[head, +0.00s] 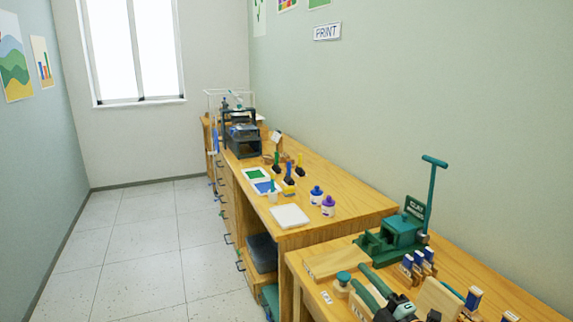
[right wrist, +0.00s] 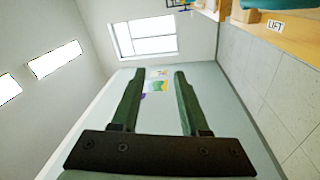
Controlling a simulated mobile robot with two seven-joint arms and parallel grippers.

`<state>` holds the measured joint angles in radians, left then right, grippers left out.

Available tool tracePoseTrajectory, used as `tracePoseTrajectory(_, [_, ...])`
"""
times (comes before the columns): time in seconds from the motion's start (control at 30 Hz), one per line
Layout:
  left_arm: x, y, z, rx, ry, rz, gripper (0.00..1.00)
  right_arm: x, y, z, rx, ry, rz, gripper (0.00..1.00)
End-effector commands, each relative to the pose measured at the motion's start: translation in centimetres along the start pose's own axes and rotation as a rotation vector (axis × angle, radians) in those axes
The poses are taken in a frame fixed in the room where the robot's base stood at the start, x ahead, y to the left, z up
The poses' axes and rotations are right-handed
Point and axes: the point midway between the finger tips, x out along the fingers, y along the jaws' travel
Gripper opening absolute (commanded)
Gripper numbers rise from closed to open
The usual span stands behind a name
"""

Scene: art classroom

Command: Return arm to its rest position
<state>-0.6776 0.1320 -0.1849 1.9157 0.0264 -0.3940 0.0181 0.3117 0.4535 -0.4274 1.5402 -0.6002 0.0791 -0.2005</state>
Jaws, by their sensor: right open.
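My right gripper (head: 358,276) is at the bottom of the head view, over the near end of the front bench. Its two dark green fingers are apart. In the right wrist view the right gripper (right wrist: 158,72) is open, with nothing between its fingers. Beyond them are the far wall and a coloured poster. My left gripper is not in view.
The front bench (head: 318,287) holds a teal clay press (head: 399,232) with a tall handle, a teal-topped knob (head: 342,280) and several small bottles. A longer bench (head: 352,200) behind carries paint bottles, a white tile and printing gear. The tiled floor (head: 150,255) on the left is clear.

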Motion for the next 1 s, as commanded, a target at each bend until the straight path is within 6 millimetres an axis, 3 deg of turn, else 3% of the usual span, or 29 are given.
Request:
tracePoseTrajectory(0.17, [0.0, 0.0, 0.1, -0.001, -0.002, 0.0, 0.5, -4.4, -3.2, 0.8, 0.302, -0.276, -0.045, 0.45])
tracePoseTrajectory(0.27, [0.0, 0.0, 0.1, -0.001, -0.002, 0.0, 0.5, -8.1, -5.7, 1.1, 0.479, -0.448, -0.099, 0.45])
tracePoseTrajectory(0.37, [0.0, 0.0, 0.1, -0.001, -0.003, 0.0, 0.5, -12.7, -8.4, 1.0, 0.657, -0.631, -0.178, 0.45])
tracePoseTrajectory(0.53, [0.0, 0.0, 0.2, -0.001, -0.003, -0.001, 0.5, -21.1, -12.3, -1.0, 0.911, -0.909, -0.338, 0.45])
tracePoseTrajectory(0.7, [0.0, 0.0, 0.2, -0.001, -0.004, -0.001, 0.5, -27.1, -14.0, -3.5, 1.055, -1.088, -0.468, 0.45])
tracePoseTrajectory(1.0, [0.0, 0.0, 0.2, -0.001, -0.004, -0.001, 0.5, -35.1, -14.8, -7.9, 1.21, -1.308, -0.658, 0.45])
